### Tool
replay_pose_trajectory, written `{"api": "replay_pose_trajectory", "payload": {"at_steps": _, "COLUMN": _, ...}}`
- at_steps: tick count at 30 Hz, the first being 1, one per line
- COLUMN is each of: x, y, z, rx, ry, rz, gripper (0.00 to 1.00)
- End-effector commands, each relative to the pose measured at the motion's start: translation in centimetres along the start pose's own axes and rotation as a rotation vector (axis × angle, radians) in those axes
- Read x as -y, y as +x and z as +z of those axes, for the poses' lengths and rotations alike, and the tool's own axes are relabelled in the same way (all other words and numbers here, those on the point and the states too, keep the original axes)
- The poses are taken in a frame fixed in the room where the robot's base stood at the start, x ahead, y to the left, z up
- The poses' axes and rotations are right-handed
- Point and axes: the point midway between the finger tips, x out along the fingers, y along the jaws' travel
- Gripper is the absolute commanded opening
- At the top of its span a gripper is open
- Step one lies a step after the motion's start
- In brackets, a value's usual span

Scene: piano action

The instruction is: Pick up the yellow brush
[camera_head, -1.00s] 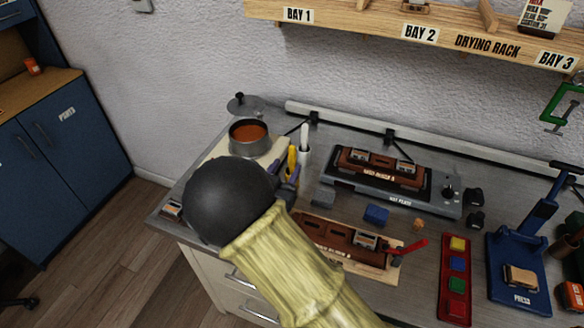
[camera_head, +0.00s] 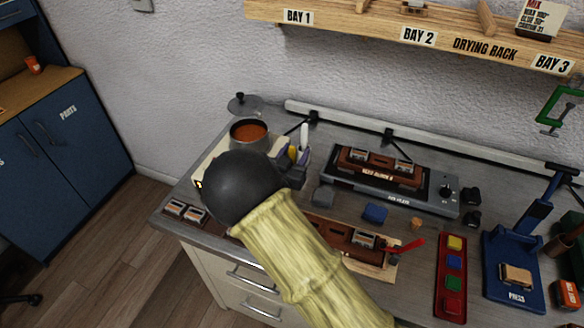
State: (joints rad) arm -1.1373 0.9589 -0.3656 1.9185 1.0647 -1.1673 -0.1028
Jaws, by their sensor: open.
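A narrow yellow piece (camera_head: 292,153), which looks like the yellow brush, stands beside a white-handled tool (camera_head: 304,135) at the back left of the workbench. Its lower part is hidden. My arm's black round joint and yellow sleeve cover much of the bench's left side. A dark grey part of my gripper (camera_head: 292,176) shows just right of the black joint, close in front of the yellow piece. The fingertips are mostly hidden, and I cannot tell whether they touch it. Nothing is visibly held.
A pot of orange-brown liquid (camera_head: 249,133) stands behind my arm. A hot plate (camera_head: 390,184) with a brown part is to the right. A blue block (camera_head: 375,213), a red tray (camera_head: 451,300) and a blue press (camera_head: 515,270) lie further right. The drying rack (camera_head: 460,40) hangs above.

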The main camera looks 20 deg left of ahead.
Motion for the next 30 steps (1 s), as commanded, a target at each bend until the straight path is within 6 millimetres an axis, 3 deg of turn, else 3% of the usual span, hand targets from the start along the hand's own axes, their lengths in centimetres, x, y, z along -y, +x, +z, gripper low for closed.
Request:
{"api": "replay_pose_trajectory", "payload": {"at_steps": 13, "x": 0.0, "y": -0.06, "z": 0.06, "rx": 0.001, "ry": 0.0, "rz": 0.0, "gripper": 0.44}}
{"api": "replay_pose_trajectory", "payload": {"at_steps": 20, "x": 0.0, "y": -0.07, "z": 0.06, "rx": 0.001, "ry": 0.0, "rz": 0.0, "gripper": 0.01}}
{"api": "replay_pose_trajectory", "payload": {"at_steps": 30, "x": 0.0, "y": -0.06, "z": -0.15, "rx": 0.001, "ry": 0.001, "rz": 0.0, "gripper": 0.0}}
